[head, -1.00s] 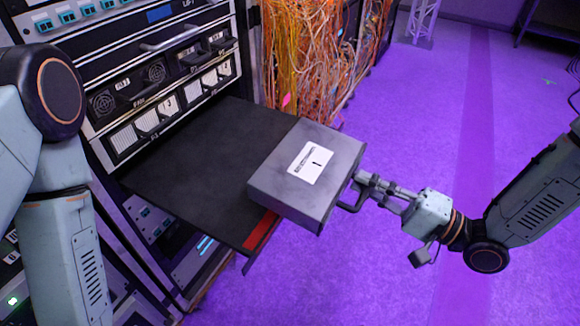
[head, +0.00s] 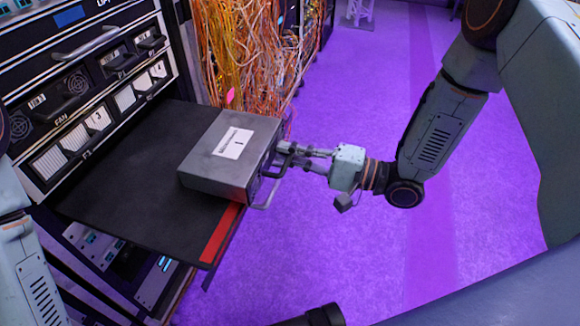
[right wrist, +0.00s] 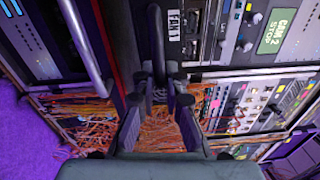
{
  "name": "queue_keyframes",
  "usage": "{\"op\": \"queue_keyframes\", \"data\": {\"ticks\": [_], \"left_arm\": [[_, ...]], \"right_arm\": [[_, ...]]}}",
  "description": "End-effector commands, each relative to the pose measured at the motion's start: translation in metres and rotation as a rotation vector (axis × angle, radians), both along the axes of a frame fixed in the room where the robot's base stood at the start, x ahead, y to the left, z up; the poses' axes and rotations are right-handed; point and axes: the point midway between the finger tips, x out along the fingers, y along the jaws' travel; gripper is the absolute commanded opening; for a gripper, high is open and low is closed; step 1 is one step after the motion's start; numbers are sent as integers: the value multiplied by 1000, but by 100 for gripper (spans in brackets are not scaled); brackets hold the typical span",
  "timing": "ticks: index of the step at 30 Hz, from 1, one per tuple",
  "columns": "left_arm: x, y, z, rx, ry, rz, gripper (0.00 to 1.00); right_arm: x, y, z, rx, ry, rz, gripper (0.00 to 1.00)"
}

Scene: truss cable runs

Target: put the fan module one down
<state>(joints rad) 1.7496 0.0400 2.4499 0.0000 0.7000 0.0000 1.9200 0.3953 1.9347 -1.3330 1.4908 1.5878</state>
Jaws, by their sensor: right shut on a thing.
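Fan module one is a grey box (head: 215,172) with a white label marked 1 on top. It is over the right part of the black pull-out shelf (head: 130,185), beside the red strip at the shelf's edge. It looks level; whether its underside touches the shelf cannot be told. My right gripper (head: 292,155) is shut on the handle at the module's right end. The right wrist view shows the dark handle (right wrist: 157,50) between the fingers, next to a FAN 1 label. Part of my left arm shows at the left; its gripper is out of view.
The rack (head: 85,90) with fan and filter units stands behind the shelf's left side. Orange cables (head: 245,55) hang behind the module, close to its back. The purple floor (head: 330,240) to the right is open. The shelf's left and front part is bare.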

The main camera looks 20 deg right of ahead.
Motion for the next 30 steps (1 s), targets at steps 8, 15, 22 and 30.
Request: {"op": "queue_keyframes", "data": {"ticks": [8, 15, 22, 30], "left_arm": [[0, 0, -16, 0, 0, 0, 40], [0, 0, -14, 0, 0, 0, 40], [0, 0, -17, 0, 0, 0, 40], [0, 0, -17, 0, 0, 0, 40]], "right_arm": [[2, -1, -33, 3, -3, 1, 0], [3, -1, -31, 3, -3, 0, 0], [3, -1, -37, -1, 1, 0, 14], [3, -1, -37, 0, 1, 0, 33]]}}
